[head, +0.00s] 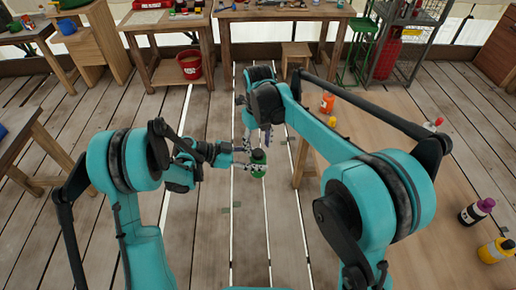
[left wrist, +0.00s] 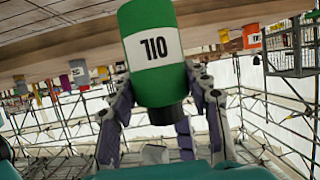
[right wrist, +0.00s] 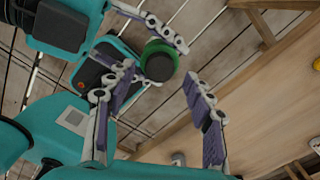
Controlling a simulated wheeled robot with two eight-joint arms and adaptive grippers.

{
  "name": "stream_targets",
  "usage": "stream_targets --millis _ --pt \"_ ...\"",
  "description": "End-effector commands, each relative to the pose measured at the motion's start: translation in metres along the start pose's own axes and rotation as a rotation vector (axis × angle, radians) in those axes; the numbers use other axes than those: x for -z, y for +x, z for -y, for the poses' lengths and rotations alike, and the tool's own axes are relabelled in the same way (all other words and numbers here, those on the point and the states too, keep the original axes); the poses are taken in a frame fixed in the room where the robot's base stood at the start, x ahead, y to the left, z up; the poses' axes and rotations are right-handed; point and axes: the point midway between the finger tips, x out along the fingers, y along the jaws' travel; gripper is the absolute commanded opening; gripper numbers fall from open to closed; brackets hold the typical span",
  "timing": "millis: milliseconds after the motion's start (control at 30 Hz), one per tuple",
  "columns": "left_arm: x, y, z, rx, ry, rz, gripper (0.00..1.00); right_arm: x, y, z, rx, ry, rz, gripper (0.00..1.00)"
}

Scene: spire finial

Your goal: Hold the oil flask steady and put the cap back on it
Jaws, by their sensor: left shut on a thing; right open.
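The green oil flask (head: 258,171) with a white OIL label is held in the air by my left gripper (head: 243,160), whose fingers are around it. In the left wrist view the flask (left wrist: 150,45) shows its label upside down and a dark end between the fingers. In the right wrist view its round dark top (right wrist: 159,66) faces the camera. I cannot tell whether this dark part is the cap or the neck, and I see no separate cap for sure. My right gripper (right wrist: 157,105) is open and empty, with the flask beyond its fingertips.
A wooden table on the right bears an orange bottle (head: 327,103), a small yellow item (head: 331,122), a purple-capped bottle (head: 477,211) and a yellow bottle (head: 496,250). A red bucket (head: 190,65) stands on a shelf at the back. Open plank floor lies below the arms.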

Motion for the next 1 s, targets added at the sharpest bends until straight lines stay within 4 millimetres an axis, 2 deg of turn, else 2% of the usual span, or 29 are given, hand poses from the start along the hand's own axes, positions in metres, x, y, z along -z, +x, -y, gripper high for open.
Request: stream_targets --millis 167,433,500,633,767,1000 --pt "0.0 0.0 0.0 0.0 0.0 -0.001 0.0 0.0 -0.018 0.0 0.0 0.0 0.0 0.53" --pt "0.0 0.0 0.0 0.0 0.0 -0.001 0.0 0.0 -0.02 0.0 0.0 0.0 0.0 0.53" --pt "0.0 0.0 0.0 0.0 0.0 -0.001 0.0 0.0 -0.02 0.0 0.0 -0.004 0.0 0.41" --pt "0.0 0.0 0.0 0.0 0.0 -0.001 0.0 0.0 -0.02 0.0 0.0 -0.074 0.0 0.41" --pt "0.0 0.0 0.0 0.0 0.0 -0.001 0.0 0.0 -0.022 0.0 0.0 -0.275 0.0 0.41" --pt "0.0 0.0 0.0 0.0 0.0 -0.001 0.0 0.0 -0.027 0.0 0.0 -0.847 0.0 0.41"
